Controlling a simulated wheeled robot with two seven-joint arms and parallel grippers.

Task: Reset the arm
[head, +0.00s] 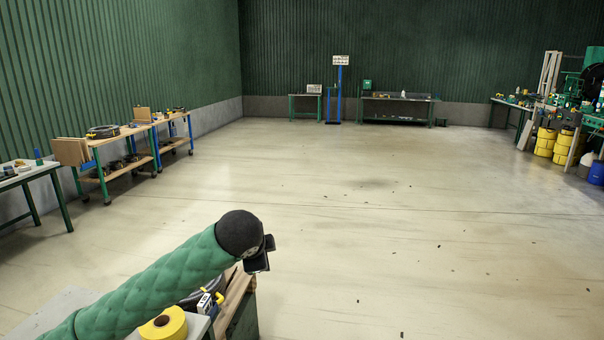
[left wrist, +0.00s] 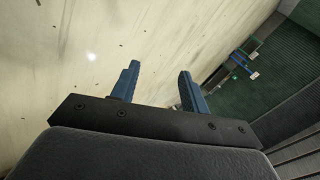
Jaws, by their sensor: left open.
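My left arm, in a green quilted sleeve, comes in from the lower left of the head view and is stretched out over a bench. My left gripper (head: 262,255) is at its end, past the black rounded wrist, and is dark and small there. In the left wrist view my left gripper (left wrist: 157,88) shows two blue fingers standing apart with nothing between them. Beyond the fingers are bare floor and a tilted view of the hall. My right gripper is in neither view.
Below my left arm a bench (head: 62,302) holds a yellow roll (head: 163,325), with a dark coil (head: 190,300) partly hidden. Workbenches line the left wall. Yellow drums (head: 546,142) stand at right. The middle of the concrete floor (head: 400,230) is clear apart from small scattered bits.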

